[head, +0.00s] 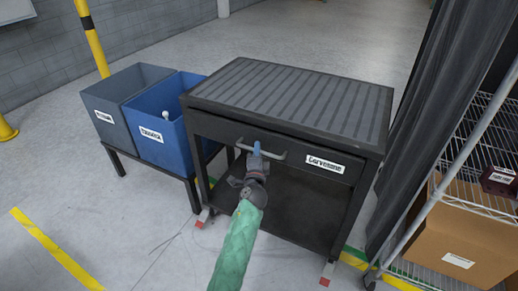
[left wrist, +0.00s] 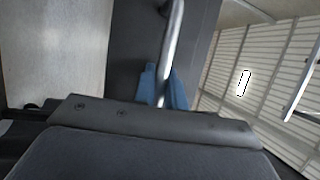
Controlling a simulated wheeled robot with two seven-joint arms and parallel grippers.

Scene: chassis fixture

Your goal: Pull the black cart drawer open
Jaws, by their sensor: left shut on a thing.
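The black cart (head: 350,200) stands in the middle of the head view, with a ribbed grey top. Its drawer (head: 220,128) is under the top and carries a white label. The drawer front looks flush with the cart frame. A grey bar handle (head: 275,156) runs across the drawer front. My left gripper (head: 256,150) is shut on the handle near its middle. In the left wrist view the handle (left wrist: 175,40) passes between the blue fingertips (left wrist: 163,88). My right gripper is not in view.
A grey bin (head: 105,128) and a blue bin (head: 160,140) sit on a low stand left of the cart. A dark curtain (head: 425,120) and a wire shelf with a cardboard box (head: 460,235) stand close on the right. Floor in front is open.

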